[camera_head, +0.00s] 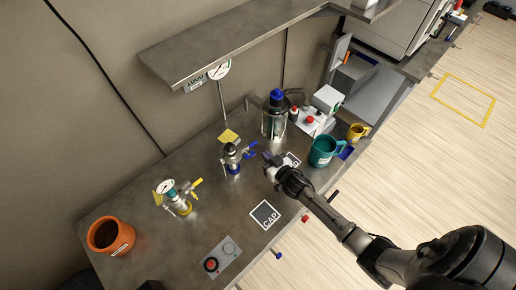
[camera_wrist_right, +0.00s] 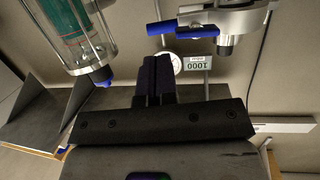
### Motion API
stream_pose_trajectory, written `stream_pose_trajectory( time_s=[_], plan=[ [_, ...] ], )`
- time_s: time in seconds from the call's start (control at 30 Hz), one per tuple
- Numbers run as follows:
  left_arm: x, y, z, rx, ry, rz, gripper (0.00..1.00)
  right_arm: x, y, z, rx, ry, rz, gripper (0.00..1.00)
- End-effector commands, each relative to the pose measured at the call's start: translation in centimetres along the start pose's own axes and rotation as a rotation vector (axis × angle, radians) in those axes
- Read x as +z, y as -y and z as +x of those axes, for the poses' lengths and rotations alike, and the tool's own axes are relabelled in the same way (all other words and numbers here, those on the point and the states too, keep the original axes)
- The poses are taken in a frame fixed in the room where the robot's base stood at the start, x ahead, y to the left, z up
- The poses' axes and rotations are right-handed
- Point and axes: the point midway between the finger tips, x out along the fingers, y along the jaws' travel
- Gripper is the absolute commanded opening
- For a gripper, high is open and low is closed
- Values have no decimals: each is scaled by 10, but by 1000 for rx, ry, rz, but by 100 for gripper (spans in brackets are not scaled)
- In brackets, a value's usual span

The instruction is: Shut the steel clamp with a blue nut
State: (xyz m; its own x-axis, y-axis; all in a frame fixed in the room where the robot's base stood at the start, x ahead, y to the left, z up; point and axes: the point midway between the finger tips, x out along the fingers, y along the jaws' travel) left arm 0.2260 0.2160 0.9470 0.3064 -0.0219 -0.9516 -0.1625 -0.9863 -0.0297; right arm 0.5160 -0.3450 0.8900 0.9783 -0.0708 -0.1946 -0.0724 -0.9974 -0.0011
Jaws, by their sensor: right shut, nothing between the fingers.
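The steel clamp with blue parts (camera_head: 233,160) sits on an upright fitting in the middle of the bench. A blue arm (camera_head: 250,150) sticks out from it toward my right gripper. In the right wrist view the steel clamp (camera_wrist_right: 228,18) is at the top, and its blue piece (camera_wrist_right: 182,31) projects to the left. My right gripper (camera_head: 268,158) is just right of the clamp, apart from it. Its two fingers (camera_wrist_right: 157,66) are together and empty, pointing at the space below the blue piece. My left gripper is not in view.
A similar fitting with yellow parts (camera_head: 178,196) stands to the left. A glass vessel with a blue cap (camera_head: 274,118) stands behind my right gripper. A teal mug (camera_head: 322,151) is to the right, an orange pot (camera_head: 110,236) far left. A shelf (camera_head: 240,38) overhangs the back.

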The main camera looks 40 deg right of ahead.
Motion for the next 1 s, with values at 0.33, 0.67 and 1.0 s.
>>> stream_pose_trajectory(
  time_s=[0.33,0.67,1.0],
  plan=[
    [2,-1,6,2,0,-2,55,0,0,48,0,0,-1,0],
    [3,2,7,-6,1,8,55,0,0,58,0,1,-1,0],
    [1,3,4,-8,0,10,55,0,-9,56,0,1,-4,0]
  ],
)
